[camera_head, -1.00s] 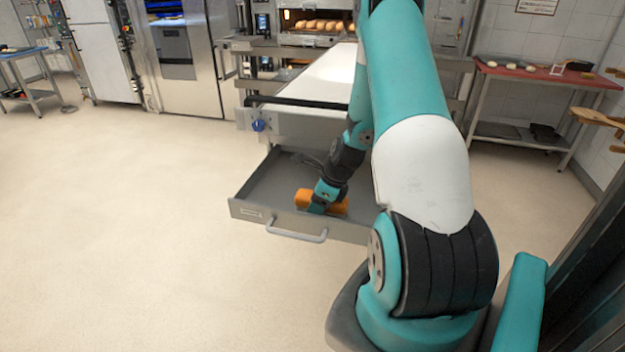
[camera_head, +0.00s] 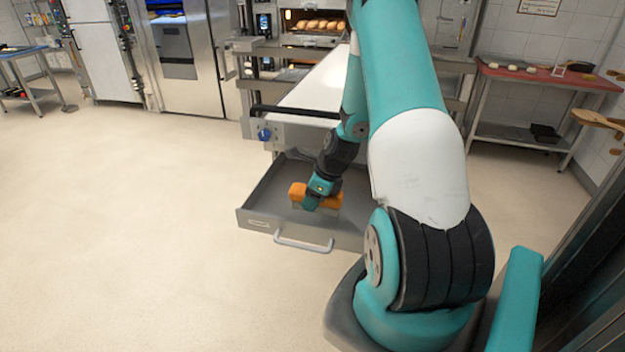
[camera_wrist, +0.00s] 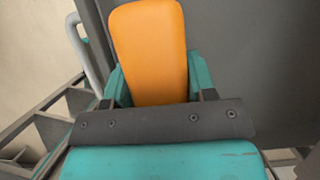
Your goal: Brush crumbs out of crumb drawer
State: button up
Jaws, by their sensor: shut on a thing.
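The crumb drawer (camera_head: 262,218) is pulled out under the white-topped conveyor, with its handle (camera_head: 303,244) at the front. My gripper (camera_head: 312,196) reaches down inside the drawer and is shut on an orange-handled brush (camera_head: 299,191). Pale bristles show faintly under the orange block, low over the drawer floor; whether they touch it I cannot tell. In the wrist view the orange brush handle (camera_wrist: 150,50) sits between my teal fingers, and the drawer handle (camera_wrist: 88,55) is at the upper left. No crumbs can be made out on the grey floor.
The conveyor (camera_head: 320,85) stands above and behind the drawer, with a blue knob (camera_head: 264,134) at its corner. An oven with loaves (camera_head: 318,25) is at the back. A red-topped table (camera_head: 545,78) stands at the right. The floor at the left is clear.

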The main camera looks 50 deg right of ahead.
jog(key=shift+r+p, duration=1.15)
jog(key=shift+r, duration=0.45)
